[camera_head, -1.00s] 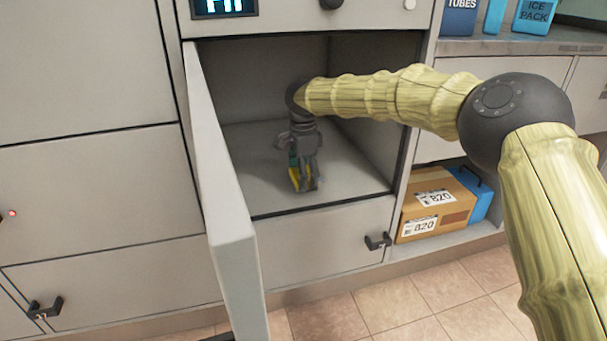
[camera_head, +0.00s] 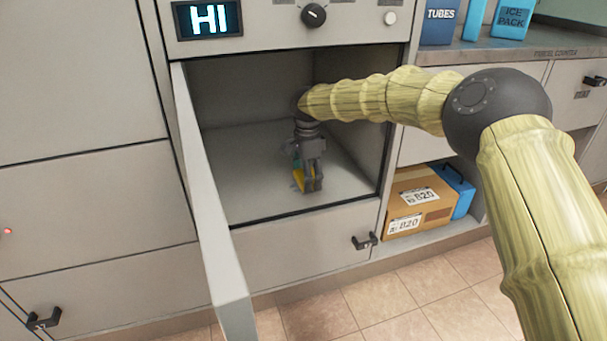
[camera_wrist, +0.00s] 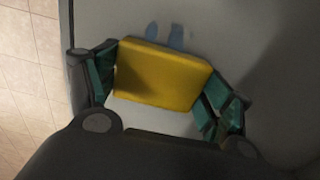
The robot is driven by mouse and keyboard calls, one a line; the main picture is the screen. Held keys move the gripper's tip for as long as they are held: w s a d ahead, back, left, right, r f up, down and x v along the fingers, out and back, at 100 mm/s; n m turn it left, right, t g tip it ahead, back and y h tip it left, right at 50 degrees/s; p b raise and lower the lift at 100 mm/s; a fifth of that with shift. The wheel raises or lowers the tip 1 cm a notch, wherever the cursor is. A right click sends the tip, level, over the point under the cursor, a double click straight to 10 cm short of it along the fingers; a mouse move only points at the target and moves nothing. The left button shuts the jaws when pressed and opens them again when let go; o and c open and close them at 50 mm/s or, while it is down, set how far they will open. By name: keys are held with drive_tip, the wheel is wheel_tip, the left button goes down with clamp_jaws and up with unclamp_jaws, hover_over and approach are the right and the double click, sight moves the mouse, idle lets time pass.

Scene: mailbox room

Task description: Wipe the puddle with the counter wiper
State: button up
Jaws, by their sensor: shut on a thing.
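My gripper (camera_head: 308,180) is inside the open compartment (camera_head: 245,190), pointing down close to its floor. In the wrist view my gripper (camera_wrist: 160,95) has its green-padded fingers at both sides of a yellow block-like wiper (camera_wrist: 160,75), shut on it. In the head view only a sliver of the yellow wiper (camera_head: 298,174) shows behind the fingers. No puddle can be made out in the head view.
The compartment door (camera_head: 212,220) stands open at the left. A cardboard box (camera_head: 420,200) and a blue case (camera_head: 458,190) sit on the shelf at right. Side walls bound the compartment closely.

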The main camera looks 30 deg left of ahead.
drive_tip(key=shift+w+d+p, duration=0.7)
drive_tip(key=shift+w+p, duration=0.1)
drive_tip(key=shift+p, duration=0.15)
drive_tip(key=shift+s+a+f, duration=0.1)
drive_tip(key=shift+f, duration=0.1)
